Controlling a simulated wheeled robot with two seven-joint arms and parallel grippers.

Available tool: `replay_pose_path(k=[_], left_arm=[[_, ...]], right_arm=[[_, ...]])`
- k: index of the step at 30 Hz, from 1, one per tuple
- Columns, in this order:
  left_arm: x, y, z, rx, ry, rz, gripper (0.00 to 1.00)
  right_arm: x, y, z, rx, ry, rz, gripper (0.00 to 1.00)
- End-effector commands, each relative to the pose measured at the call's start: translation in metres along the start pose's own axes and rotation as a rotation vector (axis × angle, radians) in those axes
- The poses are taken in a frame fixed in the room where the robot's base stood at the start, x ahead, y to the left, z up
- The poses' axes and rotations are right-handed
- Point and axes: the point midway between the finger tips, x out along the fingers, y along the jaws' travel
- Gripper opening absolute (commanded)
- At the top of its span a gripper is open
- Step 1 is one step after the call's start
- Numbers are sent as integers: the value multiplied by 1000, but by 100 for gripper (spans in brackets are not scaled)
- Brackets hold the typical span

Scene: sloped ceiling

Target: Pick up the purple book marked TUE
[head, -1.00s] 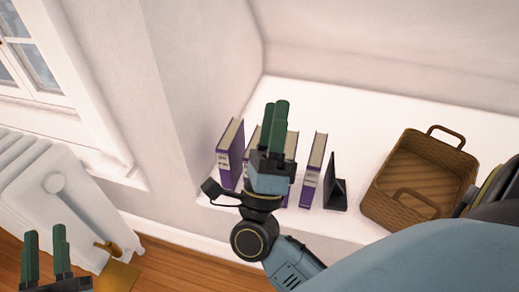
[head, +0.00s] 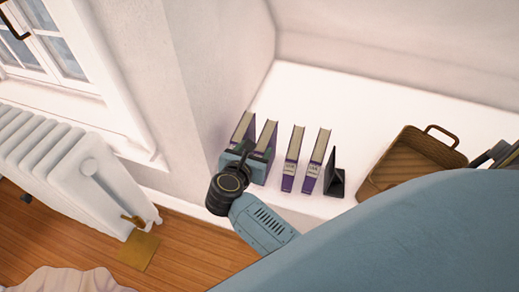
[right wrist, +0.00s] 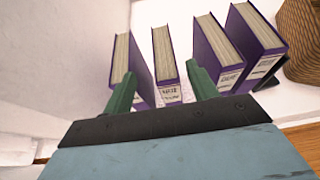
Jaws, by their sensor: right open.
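Several purple books with white spine labels stand upright in a row on the white ledge. The lettering is too blurred to tell which is TUE. In the head view my right gripper (head: 246,152) is at the front of the two left books, partly covering the leftmost book (head: 243,127) and the second book (head: 267,139). In the right wrist view its open green fingers (right wrist: 162,75) flank the second book's spine (right wrist: 166,66); the left finger is in front of the leftmost book (right wrist: 121,58). The third book (right wrist: 216,51) is just right of the right finger. The jaws hold nothing.
The fourth book (head: 317,158) stands next to a black bookend (head: 336,181). A wicker basket (head: 420,140) sits further right. The wall closes off the row's left side. A white radiator (head: 60,160) stands below the window. The ledge behind the books is clear.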

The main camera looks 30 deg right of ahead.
Motion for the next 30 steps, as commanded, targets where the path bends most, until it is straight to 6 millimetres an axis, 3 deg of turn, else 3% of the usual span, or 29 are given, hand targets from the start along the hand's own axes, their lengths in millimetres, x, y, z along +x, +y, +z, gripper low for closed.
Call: replay_pose_path(k=[3, 11, 21, 30], left_arm=[[-8, 4, -5, -2, 9, 6, 29], [-20, 8, -10, -3, 17, 12, 29], [-52, 17, -21, -10, 40, 30, 29], [-57, 18, -22, -11, 42, 31, 29]], right_arm=[[21, 0, 0, -1, -3, 0, 58], [40, -1, 1, -1, -4, 1, 58], [82, -6, 0, -2, -4, 1, 58], [86, -6, 0, -2, -1, 1, 58]])
